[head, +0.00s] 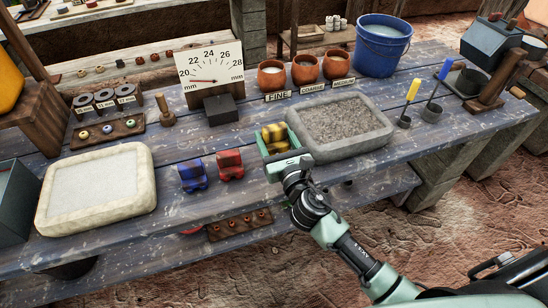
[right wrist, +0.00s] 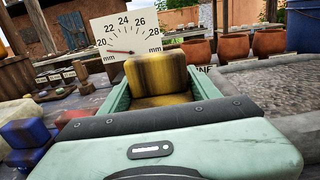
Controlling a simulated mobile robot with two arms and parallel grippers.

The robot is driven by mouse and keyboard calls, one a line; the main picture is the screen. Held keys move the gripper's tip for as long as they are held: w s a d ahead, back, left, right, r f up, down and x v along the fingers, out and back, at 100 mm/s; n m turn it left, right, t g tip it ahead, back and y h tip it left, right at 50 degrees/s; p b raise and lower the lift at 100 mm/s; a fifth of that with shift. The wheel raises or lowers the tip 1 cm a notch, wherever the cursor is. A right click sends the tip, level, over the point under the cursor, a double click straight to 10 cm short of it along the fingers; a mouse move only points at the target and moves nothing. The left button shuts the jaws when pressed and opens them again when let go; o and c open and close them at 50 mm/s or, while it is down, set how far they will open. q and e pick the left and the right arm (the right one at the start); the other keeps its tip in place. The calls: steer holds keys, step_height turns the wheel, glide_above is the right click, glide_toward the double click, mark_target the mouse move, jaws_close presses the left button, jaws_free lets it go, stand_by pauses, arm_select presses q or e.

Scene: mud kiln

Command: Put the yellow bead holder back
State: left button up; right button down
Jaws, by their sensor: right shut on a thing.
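The yellow bead holder (head: 274,134) is a yellow block with dark markings. My right gripper (head: 272,142) is shut on it at the left edge of the stone tray with grey grit. In the right wrist view the yellow holder (right wrist: 157,78) stands between my green fingers, with the dial board behind it. Whether it touches the table is hidden by my gripper. A blue holder (head: 192,176) and a red holder (head: 230,164) of similar shape stand on the table to the left of my right gripper. My left gripper is not in view.
The grit tray (head: 378,137) is right beside my right gripper. A pale stone tray (head: 142,208) lies at the left. The dial board (head: 210,74), orange pots (head: 305,68) and blue bucket (head: 382,46) stand behind. Bare planks lie between the dark block (head: 220,109) and the blue and red holders.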

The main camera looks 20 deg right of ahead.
mark_target(274, 152)
step_height(274, 152, down, 2)
steer(key=shift+b, duration=0.3)
steer(key=shift+f+b, duration=1.2)
steer(key=shift+f, duration=0.85)
steer(key=shift+f, duration=0.1)
steer(key=shift+f, duration=0.15)
steer(key=shift+c, duration=1.9)
jaws_free()
steer(key=shift+r, duration=0.2)
